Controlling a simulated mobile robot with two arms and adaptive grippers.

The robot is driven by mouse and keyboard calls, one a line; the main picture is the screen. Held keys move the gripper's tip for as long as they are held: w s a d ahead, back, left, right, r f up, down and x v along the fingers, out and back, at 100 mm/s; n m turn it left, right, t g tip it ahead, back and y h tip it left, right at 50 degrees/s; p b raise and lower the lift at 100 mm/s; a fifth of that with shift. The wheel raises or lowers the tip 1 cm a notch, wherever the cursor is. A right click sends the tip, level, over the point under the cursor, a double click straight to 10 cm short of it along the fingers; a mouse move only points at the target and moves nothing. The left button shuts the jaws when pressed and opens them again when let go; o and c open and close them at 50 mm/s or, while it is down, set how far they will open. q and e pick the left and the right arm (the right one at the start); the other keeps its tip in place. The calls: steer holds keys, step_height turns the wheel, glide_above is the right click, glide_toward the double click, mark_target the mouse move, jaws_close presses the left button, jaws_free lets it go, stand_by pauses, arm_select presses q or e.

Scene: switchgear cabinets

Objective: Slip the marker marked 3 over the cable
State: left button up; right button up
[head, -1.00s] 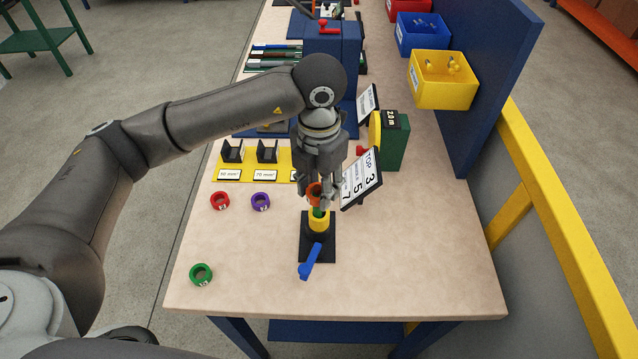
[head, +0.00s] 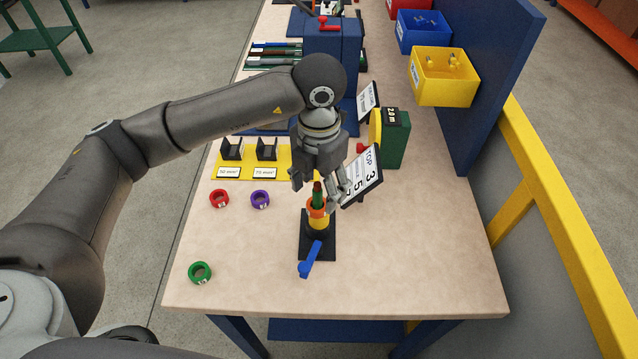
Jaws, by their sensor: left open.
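The green cable (head: 318,198) stands upright in a black holder (head: 306,232) with a blue lever (head: 310,261). An orange ring marker (head: 316,211) sits around the cable, just above a yellow ring (head: 318,223). I cannot read the orange marker's number. My left gripper (head: 320,191) is open, its fingers spread on either side of the cable's top. Red (head: 219,199), purple (head: 260,200) and green (head: 200,272) ring markers lie on the table to the left; their numbers are too small to read. My right gripper is not in view.
A tilted sign (head: 364,175) reading TOP, 3, 5 stands just right of the gripper. Behind are a yellow plate with black holders (head: 267,150), a green block (head: 393,140) and a blue machine (head: 333,42). The table's front right (head: 420,260) is clear.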

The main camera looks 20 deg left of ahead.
arm_select(q)
step_height(320, 180, up, 12)
stand_by(0.5)
stand_by(0.6)
